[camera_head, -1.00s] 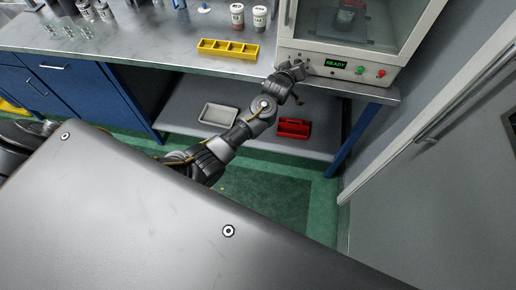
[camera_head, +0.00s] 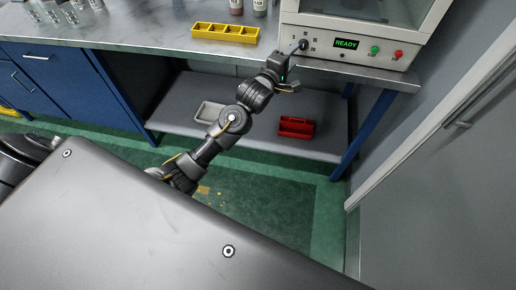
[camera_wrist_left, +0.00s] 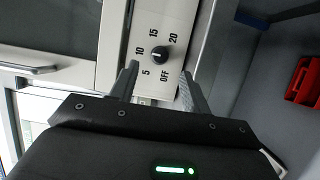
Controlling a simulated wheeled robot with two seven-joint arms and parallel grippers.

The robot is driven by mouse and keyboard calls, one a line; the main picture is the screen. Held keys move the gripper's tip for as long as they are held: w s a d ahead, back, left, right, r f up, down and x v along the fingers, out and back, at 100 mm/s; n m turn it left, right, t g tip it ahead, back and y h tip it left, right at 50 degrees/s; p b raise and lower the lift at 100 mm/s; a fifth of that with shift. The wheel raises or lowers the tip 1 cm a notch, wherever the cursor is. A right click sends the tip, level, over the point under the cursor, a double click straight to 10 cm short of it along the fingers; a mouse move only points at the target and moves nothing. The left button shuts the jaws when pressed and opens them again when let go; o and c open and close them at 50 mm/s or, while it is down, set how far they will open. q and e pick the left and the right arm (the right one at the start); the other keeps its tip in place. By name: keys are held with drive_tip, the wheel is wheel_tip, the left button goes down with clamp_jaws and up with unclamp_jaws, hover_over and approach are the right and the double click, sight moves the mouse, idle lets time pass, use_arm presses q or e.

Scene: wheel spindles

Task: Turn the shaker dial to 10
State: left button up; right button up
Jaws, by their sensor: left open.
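The shaker dial (camera_head: 303,45) is a small dark knob on the pale front panel of the shaker cabinet (camera_head: 322,30), left of a green READY display (camera_head: 346,43). In the left wrist view the dial (camera_wrist_left: 160,54) is ringed by 5, 10, 15, 20 and OFF. Its small white mark appears on the side toward 10, though it is tiny. My left gripper (camera_head: 297,67) is open and empty in front of the panel. In the left wrist view its fingers (camera_wrist_left: 159,78) stand apart, short of the dial and to either side. My right gripper is not in view.
A green button (camera_head: 375,50) and a red button (camera_head: 398,54) sit right of the display. A yellow tray (camera_head: 225,33) is on the bench. A grey tray (camera_head: 210,112) and a red tray (camera_head: 296,127) rest on the lower shelf.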

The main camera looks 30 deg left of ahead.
use_arm(q)
drive_tip(key=s, duration=0.5)
drive_tip(key=s+a+f+m+g, duration=0.1)
drive_tip(key=s+f+m+g, duration=0.1)
drive_tip(key=f, duration=0.9)
drive_tip(key=s+a+f+m+g+y, duration=0.1)
drive_tip(key=s+a+f+m+g, duration=0.1)
drive_tip(key=f, duration=0.9)
drive_tip(key=s+a+f+m+g, duration=0.1)
drive_tip(key=s+f+m+g, duration=0.1)
drive_tip(key=f, duration=1)
drive_tip(key=shift+s+a+m+g+y, duration=0.2)
drive_tip(key=shift+s+m+g+y, duration=0.2)
drive_tip(key=shift+s+m, duration=0.5)
drive_tip(key=shift+s, duration=0.1)
